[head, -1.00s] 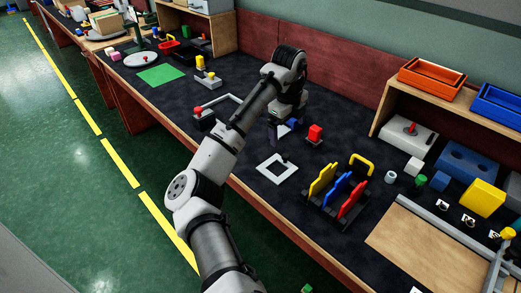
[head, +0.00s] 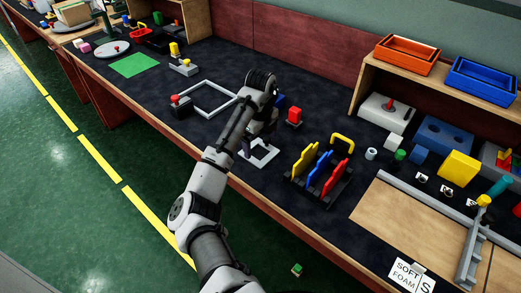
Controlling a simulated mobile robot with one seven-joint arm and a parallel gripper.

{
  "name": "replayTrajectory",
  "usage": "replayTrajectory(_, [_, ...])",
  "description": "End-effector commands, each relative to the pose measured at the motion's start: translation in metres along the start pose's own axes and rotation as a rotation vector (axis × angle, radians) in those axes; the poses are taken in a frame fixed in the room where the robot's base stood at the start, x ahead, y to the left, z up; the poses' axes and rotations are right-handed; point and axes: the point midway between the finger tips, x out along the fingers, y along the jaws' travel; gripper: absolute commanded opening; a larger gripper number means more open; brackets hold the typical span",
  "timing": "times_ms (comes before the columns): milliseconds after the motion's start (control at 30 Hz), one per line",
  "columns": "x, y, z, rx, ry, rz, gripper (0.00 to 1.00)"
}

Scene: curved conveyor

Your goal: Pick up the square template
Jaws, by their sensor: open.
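The square template (head: 271,156) is a flat white square plate with a square opening. It lies on the dark bench top near the front edge in the head view. My gripper (head: 262,137) is at the template's far side, pointing down. The wrist and forearm hide most of the gripper and part of the template. I cannot tell whether the fingers touch the template. Nothing is seen held.
A rack of yellow, blue and red plates (head: 320,180) stands to the right. A red block (head: 294,116) is behind. A larger grey square frame (head: 222,86) and a red-knobbed block (head: 180,107) lie left.

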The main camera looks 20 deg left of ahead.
Motion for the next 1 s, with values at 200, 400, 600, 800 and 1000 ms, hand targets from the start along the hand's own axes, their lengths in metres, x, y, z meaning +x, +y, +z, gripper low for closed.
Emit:
replayTrajectory(200, [0.026,0.001,0.0,-0.001,0.001,0.002,1.0])
replayTrajectory(400, [0.028,0.0,0.0,-0.001,0.0,0.0,1.0])
replayTrajectory(600, [0.028,0.0,0.0,-0.001,0.0,0.0,0.74])
replayTrajectory(800, [0.028,0.0,0.0,-0.001,0.0,0.0,0.7])
replayTrajectory(1000, [0.022,0.0,0.0,0.0,-0.001,0.0,0.7])
